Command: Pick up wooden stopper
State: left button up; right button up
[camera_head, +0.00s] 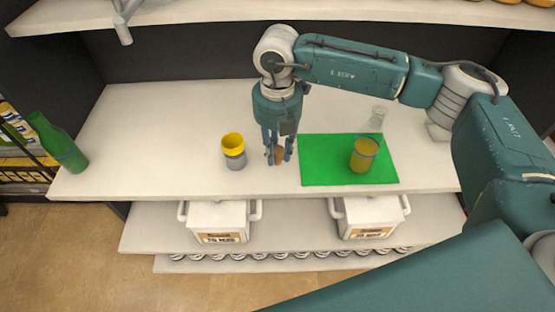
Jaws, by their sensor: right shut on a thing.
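The wooden stopper (279,157) is a small brown piece between the fingertips of my right gripper (279,155). The gripper points down over the white shelf, just left of the green mat, and is shut on the stopper. The fingers partly hide the stopper, and I cannot tell whether it still touches the shelf. My left gripper is not in view.
A yellow-topped grey container (234,152) stands left of the gripper. An amber cup (363,155) stands on the green mat (320,172), with a clear glass flask (376,118) behind. A green bottle (57,143) is at far left. White boxes (218,217) sit on the lower shelf.

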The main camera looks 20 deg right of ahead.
aim_at(278, 150)
notch_tip(278, 150, up, 16)
jog(key=b, duration=0.4)
jog(key=shift+r, duration=0.2)
